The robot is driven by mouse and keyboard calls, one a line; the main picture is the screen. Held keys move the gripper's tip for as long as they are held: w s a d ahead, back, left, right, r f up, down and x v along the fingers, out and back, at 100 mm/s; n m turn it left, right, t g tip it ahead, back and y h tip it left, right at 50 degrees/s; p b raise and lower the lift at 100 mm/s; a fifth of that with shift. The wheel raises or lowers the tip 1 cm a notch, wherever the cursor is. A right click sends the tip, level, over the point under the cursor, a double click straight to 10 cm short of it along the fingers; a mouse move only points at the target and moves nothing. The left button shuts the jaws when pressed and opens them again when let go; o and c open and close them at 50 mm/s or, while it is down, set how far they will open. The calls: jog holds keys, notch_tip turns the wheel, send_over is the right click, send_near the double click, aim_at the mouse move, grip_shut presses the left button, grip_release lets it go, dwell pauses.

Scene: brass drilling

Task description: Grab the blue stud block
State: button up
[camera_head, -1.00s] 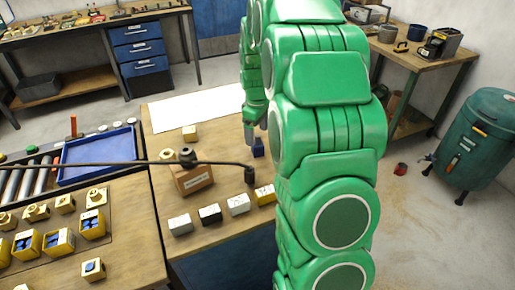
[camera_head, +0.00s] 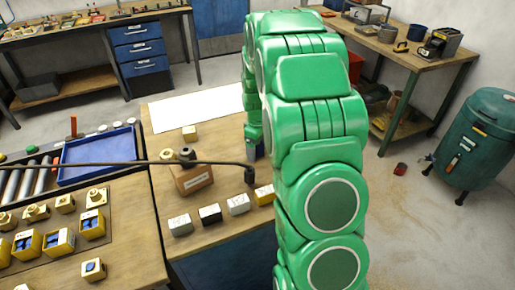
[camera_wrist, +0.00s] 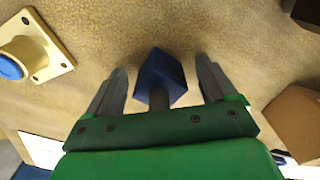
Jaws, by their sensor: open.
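The blue stud block (camera_wrist: 160,75) is a dark blue faceted block with a dark round stud pointing toward my gripper. In the wrist view it lies between the two grey fingers of my gripper (camera_wrist: 161,72). The fingers are apart, with a gap showing on both sides of the block. In the head view my gripper (camera_head: 254,150) is low over the wooden bench, right of the cardboard-coloured block, and it mostly hides the blue stud block.
A brass flanged part with a blue centre (camera_wrist: 12,68) lies at upper left in the wrist view. A brown block (camera_wrist: 295,115) stands at right.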

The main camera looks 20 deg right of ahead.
jog(key=shift+r, duration=0.1)
grip_shut()
dwell(0.3)
